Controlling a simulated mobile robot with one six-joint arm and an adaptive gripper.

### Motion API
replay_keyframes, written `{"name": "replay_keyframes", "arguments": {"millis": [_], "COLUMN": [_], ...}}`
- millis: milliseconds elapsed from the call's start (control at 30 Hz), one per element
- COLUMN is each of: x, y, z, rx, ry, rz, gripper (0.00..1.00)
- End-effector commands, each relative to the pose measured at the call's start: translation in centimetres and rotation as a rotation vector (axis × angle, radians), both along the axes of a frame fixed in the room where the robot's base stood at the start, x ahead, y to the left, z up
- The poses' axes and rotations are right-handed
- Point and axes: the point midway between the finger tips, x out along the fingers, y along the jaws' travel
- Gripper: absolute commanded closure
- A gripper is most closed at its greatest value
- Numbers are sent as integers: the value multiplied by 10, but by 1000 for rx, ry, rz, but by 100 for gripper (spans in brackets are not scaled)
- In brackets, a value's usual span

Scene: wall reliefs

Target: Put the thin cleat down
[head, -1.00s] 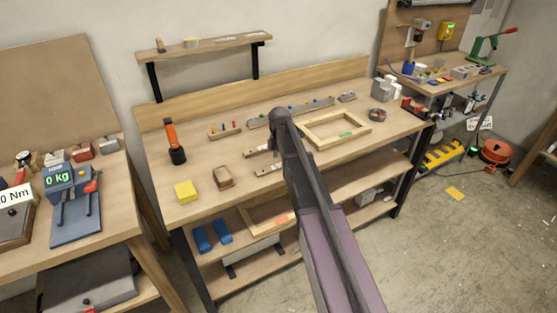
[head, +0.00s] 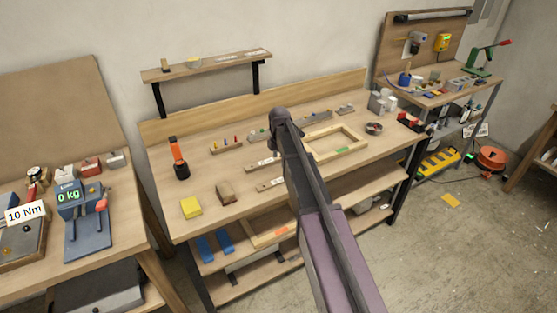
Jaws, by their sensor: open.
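Two light wooden cleats with dark holes lie on the middle workbench, just left of my arm. The farther cleat (head: 260,164) and the nearer cleat (head: 269,185) both run partly behind the arm, and I cannot tell which is the thin one. My gripper (head: 275,147) is open by the right end of the farther cleat. Its fingers are mostly hidden behind my arm, so I cannot see whether they touch the cleat.
A wooden frame (head: 358,148) with a green mark lies right of the arm. A yellow block (head: 191,207), a brown block (head: 226,192) and an orange-and-black torch (head: 178,158) stand left. A wall shelf (head: 207,66) hangs above. The bench is clear around the front left.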

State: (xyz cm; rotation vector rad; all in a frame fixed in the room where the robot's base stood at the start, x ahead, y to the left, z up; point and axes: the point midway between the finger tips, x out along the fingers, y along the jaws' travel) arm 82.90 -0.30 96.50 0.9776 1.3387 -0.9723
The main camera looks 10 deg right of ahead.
Motion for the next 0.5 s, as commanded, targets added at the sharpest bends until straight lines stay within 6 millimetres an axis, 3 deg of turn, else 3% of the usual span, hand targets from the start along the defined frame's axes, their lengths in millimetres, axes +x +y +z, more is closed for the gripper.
{"name": "replay_keyframes", "arguments": {"millis": [200, 500], "x": [0, 0], "y": [0, 0], "z": [17, 22], "rx": [0, 0], "ry": [0, 0], "rz": [0, 0], "gripper": [24, 24]}}
